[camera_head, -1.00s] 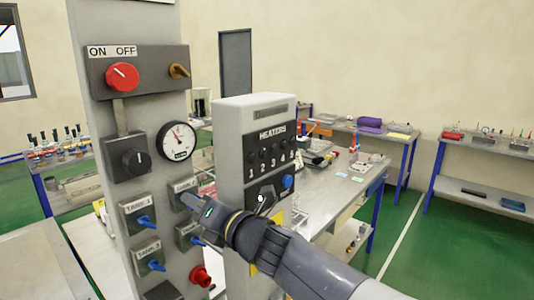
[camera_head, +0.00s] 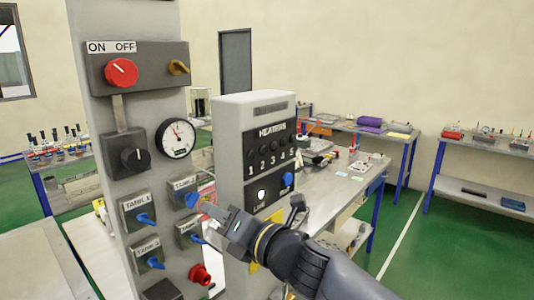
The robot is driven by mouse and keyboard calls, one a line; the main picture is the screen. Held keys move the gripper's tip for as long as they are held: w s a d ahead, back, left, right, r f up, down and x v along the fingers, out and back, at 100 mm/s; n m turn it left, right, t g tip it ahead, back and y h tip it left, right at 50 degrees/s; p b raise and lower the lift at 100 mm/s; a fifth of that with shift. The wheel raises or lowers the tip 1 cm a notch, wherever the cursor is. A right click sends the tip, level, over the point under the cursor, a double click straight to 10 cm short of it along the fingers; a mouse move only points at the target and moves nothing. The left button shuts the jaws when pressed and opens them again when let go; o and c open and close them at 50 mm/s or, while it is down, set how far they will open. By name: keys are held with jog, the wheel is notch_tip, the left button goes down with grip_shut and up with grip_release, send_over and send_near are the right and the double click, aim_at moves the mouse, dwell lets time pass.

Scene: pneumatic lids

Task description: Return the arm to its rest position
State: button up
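My gripper (camera_head: 250,206) is in the lower middle of the head view, at the end of my grey and black arm, which comes in from the lower right. Its two fingers are spread apart, with nothing visible between them. It is in front of the lower part of the heaters box (camera_head: 254,180) and to the right of the grey control panel (camera_head: 108,160). The left finger's tip appears close to the blue valve knob labelled TANK 2 (camera_head: 192,200); I cannot tell the exact gap. My gripper hides part of the box's lower front.
The panel carries a red ON/OFF knob (camera_head: 122,72), a gauge (camera_head: 176,139), several blue valve knobs and a red knob (camera_head: 200,275). A metal workbench (camera_head: 330,190) stands behind the heaters box. Green floor (camera_head: 450,250) is free at the right.

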aim_at(196, 201)
jog(key=v, duration=0.4)
jog(key=w+a+n, duration=0.2)
jog(key=n, duration=0.4)
jog(key=w+a+n+b, duration=0.1)
jog(key=w+a+n, duration=0.1)
jog(key=n, duration=0.4)
jog(key=w+a+n+b, duration=0.1)
jog(key=w+a+n, duration=0.1)
jog(key=a+n, duration=0.2)
jog(key=shift+w+a+n, duration=0.1)
jog(key=shift+w+n, duration=0.3)
jog(key=shift+n, duration=0.6)
jog(key=shift+s+d, duration=0.25)
jog(key=shift+d, duration=0.05)
